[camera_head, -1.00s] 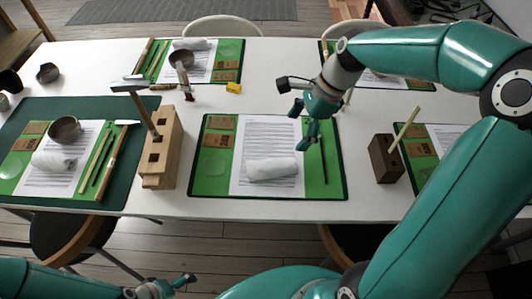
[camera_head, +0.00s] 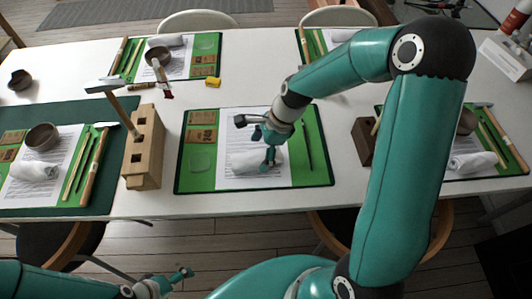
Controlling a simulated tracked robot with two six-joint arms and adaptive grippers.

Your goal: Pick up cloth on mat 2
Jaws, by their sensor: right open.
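A rolled white cloth (camera_head: 244,162) lies on the paper sheet of the green mat (camera_head: 309,176) at the front middle of the table. My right gripper (camera_head: 268,165) is open, with its fingers over the right part of the cloth. I cannot tell whether the fingers touch it. The gripper hides part of the cloth's right end. My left gripper (camera_head: 184,277) is low at the bottom left, in front of the table and away from the cloth; its jaw state is not clear.
A wooden block holder (camera_head: 142,160) with a hammer stands left of the mat. A dark block (camera_head: 363,140) stands to its right. A thin dark tool (camera_head: 307,150) lies on the mat's right side. Other mats hold bowls, cloths and tools. A yellow block (camera_head: 213,82) lies behind.

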